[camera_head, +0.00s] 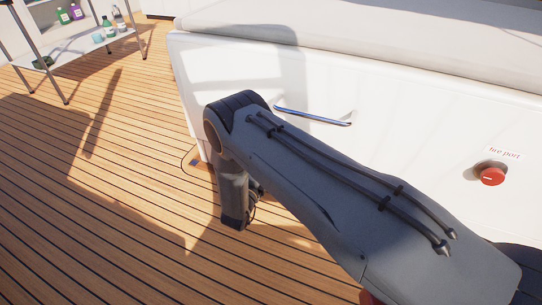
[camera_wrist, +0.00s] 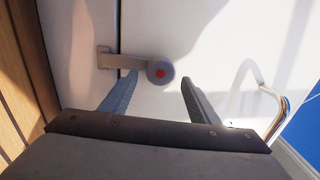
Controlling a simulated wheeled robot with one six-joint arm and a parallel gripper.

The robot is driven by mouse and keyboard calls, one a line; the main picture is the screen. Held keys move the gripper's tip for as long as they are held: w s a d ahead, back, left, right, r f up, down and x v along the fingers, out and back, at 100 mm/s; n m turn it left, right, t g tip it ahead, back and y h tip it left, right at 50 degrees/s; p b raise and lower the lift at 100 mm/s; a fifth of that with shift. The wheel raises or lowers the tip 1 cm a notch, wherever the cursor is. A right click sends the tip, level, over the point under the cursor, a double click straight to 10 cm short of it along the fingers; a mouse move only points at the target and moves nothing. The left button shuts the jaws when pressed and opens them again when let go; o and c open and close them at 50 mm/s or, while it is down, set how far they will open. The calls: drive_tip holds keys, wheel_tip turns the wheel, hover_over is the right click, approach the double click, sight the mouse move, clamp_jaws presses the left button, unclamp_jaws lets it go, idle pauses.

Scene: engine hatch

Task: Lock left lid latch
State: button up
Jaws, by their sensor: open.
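In the wrist view the left lid latch has a grey lever (camera_wrist: 128,62) running sideways across a seam in the white panel. Its left end meets a small bracket (camera_wrist: 103,57), and its right end is a round grey knob (camera_wrist: 160,72) with a red centre. My gripper (camera_wrist: 152,78) is open, with one finger on each side of the knob's position in the picture; I see no contact. In the head view the latch and the gripper are hidden behind my arm.
A curved metal handrail (camera_wrist: 262,90) stands close to the right finger; in the head view a blue-tinted handrail (camera_head: 313,116) lies on the white hatch (camera_head: 420,130). A red knob (camera_head: 491,176) labelled "fire port" is at right. A shelf (camera_head: 85,48) holds bottles. Wooden deck (camera_head: 90,190) is open.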

drive_tip(key=v, duration=0.2)
drive_tip(key=shift+s, duration=0.25)
idle(0.3)
